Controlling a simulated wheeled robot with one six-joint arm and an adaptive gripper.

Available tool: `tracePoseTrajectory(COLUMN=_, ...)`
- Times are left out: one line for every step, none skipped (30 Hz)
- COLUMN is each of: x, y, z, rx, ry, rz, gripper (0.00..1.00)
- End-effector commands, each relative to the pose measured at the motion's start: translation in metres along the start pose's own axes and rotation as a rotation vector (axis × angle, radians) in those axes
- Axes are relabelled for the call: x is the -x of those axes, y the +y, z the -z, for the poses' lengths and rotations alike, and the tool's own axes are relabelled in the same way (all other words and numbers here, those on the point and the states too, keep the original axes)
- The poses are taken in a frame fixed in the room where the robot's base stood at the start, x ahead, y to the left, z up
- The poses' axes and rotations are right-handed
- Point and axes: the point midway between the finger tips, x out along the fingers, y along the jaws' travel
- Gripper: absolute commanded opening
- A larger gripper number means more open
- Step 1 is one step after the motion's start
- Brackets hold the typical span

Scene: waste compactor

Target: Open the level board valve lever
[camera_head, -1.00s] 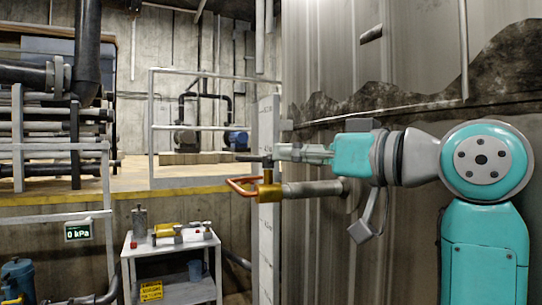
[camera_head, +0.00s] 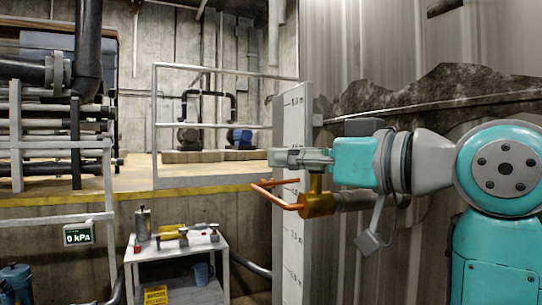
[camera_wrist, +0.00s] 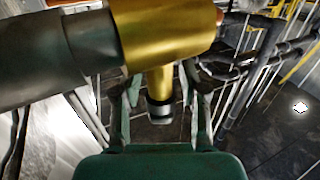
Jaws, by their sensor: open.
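The valve's brass body (camera_head: 318,203) sits on a grey pipe in front of the level board (camera_head: 292,245), a tall white plate with height marks. Its orange lever (camera_head: 272,194) is a loop reaching out to the left. My gripper (camera_head: 280,157) is just above the lever and valve in the head view, pointing left. In the wrist view, the brass body (camera_wrist: 165,32) fills the top, and its narrower stem shows between my open fingers (camera_wrist: 160,85). The fingers hold nothing that I can make out. The lever is mostly out of the wrist view.
A corrugated metal wall (camera_head: 400,60) stands close behind my arm. A small cart (camera_head: 180,255) with tools stands lower left, beside a 0 kPa display (camera_head: 78,235). A railed platform (camera_head: 215,170) with pumps is behind. Open floor is hard to see.

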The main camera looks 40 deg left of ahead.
Motion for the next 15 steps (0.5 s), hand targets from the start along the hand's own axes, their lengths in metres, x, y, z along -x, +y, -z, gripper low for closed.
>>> tracePoseTrajectory(x=0.0005, y=-0.0006, z=0.0, rx=0.0, ry=0.0, rz=0.0, gripper=0.43)
tracePoseTrajectory(x=0.0006, y=-0.0009, z=0.0, rx=0.0, ry=0.0, rz=-0.001, gripper=0.43)
tracePoseTrajectory(x=0.0007, y=-0.0011, z=0.0, rx=0.0, ry=0.0, rz=-0.001, gripper=0.43)
tracePoseTrajectory(x=0.0008, y=-0.0012, z=0.0, rx=0.0, ry=0.0, rz=-0.001, gripper=0.43)
tracePoseTrajectory(x=0.0008, y=-0.0013, z=0.0001, rx=0.0, ry=0.0, rz=-0.001, gripper=0.43)
tracePoseTrajectory(x=0.0008, y=-0.0013, z=0.0, rx=0.0, ry=0.0, rz=-0.001, gripper=0.43)
tracePoseTrajectory(x=0.0008, y=-0.0014, z=0.0001, rx=0.0, ry=0.0, rz=0.0, gripper=0.43)
tracePoseTrajectory(x=0.0008, y=-0.0014, z=0.0001, rx=0.0, ry=0.0, rz=0.0, gripper=0.43)
tracePoseTrajectory(x=0.0007, y=-0.0014, z=0.0001, rx=0.0, ry=0.0, rz=0.0, gripper=0.43)
tracePoseTrajectory(x=0.0007, y=-0.0014, z=0.0001, rx=0.0, ry=0.0, rz=0.0, gripper=0.43)
tracePoseTrajectory(x=0.0007, y=-0.0013, z=0.0001, rx=0.0, ry=0.0, rz=0.0, gripper=0.43)
tracePoseTrajectory(x=0.0007, y=-0.0014, z=0.0001, rx=0.0, ry=0.0, rz=0.0, gripper=0.33)
tracePoseTrajectory(x=0.0007, y=-0.0014, z=0.0001, rx=0.0, ry=0.0, rz=0.0, gripper=0.25)
tracePoseTrajectory(x=0.0007, y=-0.0014, z=0.0001, rx=0.0, ry=0.0, rz=0.0, gripper=0.18)
tracePoseTrajectory(x=0.0007, y=-0.0013, z=0.0001, rx=0.0, ry=0.0, rz=0.0, gripper=0.08)
